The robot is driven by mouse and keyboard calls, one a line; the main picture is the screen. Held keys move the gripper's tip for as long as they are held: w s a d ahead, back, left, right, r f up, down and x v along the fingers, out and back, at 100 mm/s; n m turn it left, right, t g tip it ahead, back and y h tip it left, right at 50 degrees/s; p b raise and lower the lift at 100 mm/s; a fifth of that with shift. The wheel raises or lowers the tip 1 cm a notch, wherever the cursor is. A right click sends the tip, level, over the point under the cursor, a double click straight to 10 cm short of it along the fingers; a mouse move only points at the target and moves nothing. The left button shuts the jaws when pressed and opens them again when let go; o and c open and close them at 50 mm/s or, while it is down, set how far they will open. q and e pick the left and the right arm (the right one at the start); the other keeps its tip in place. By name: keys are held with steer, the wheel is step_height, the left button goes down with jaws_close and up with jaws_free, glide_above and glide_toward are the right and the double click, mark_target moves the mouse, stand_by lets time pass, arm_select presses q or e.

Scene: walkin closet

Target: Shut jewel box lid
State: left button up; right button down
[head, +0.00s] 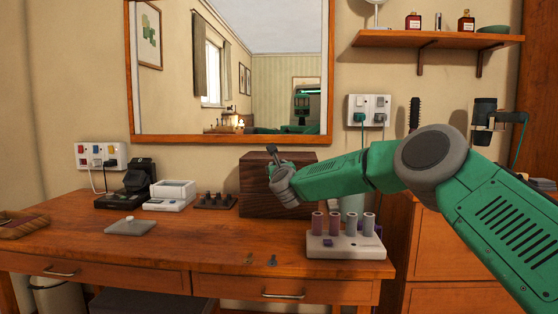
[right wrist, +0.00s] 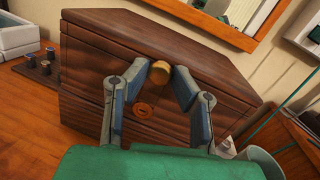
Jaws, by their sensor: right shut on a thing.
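The jewel box (head: 249,200) is a dark striped wooden box at the back of the dresser, below the mirror. In the right wrist view the jewel box (right wrist: 85,85) fills the middle, with its lid (right wrist: 120,28) lying over the body; I cannot tell whether the seam is fully closed. My right gripper (right wrist: 160,70) is shut on the knob, one fingertip at each side. In the head view my right gripper (head: 274,158) is in front of the box. My left gripper is not in view.
A white holder (head: 345,246) with several upright rolls stands at the front right. A stand of small dark pegs (head: 215,201), a white box (head: 172,192) and a grey lidded tray (head: 129,227) are left of the jewel box. The dresser's front middle is mostly clear.

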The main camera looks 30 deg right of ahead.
steer(key=shift+a+f, duration=0.1)
steer(key=shift+f, duration=1.05)
steer(key=c, duration=1.6)
jaws_free()
steer(key=shift+o, duration=1.2)
steer(key=shift+w+f, duration=0.15)
steer(key=shift+f, duration=0.05)
steer(key=v, duration=1.1)
steer(key=shift+s, duration=0.35)
steer(key=shift+f, duration=0.15)
steer(key=shift+f, duration=0.1)
